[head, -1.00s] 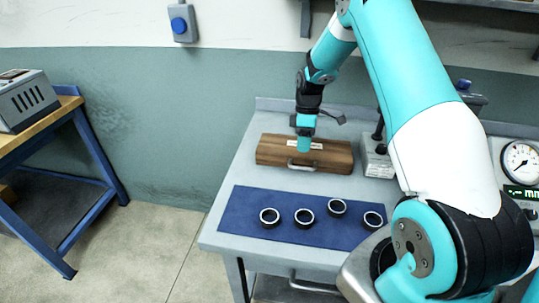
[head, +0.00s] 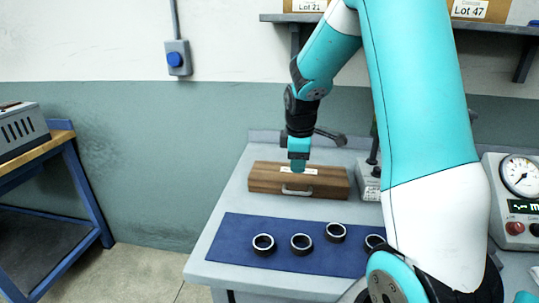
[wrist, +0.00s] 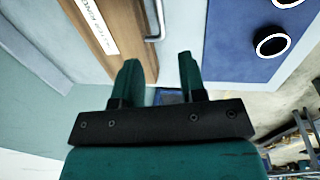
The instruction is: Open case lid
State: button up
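The wooden case (head: 262,178) lies shut on the grey workbench, with a white label on its lid and a metal handle (head: 297,190) on its front. In the wrist view the case (wrist: 128,38) runs past beyond my fingers, and its handle (wrist: 159,20) shows ahead of the gap between them. My gripper (head: 299,170) points down over the middle of the case and hides part of the label in the head view. In the wrist view my gripper (wrist: 160,68) is open, with nothing between its fingers. I cannot tell whether a fingertip touches the lid.
A blue mat (head: 222,240) with several dark rings lies in front of the case. A gauge stand (head: 368,182) is close at the case's right, and a dial gauge box (head: 515,200) is farther right. A shelf with boxes hangs above.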

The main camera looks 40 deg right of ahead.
notch_tip(320, 180, up, 7)
jog(key=a, duration=0.2)
jog(key=s+a+y, duration=0.1)
jog(key=s+a, duration=0.1)
jog(key=a, duration=0.7)
jog(key=shift+s+a+t+b, duration=0.25)
jog(key=shift+a+t+b, duration=0.05)
jog(key=shift+a+b, duration=0.1)
jog(key=shift+r, duration=0.1)
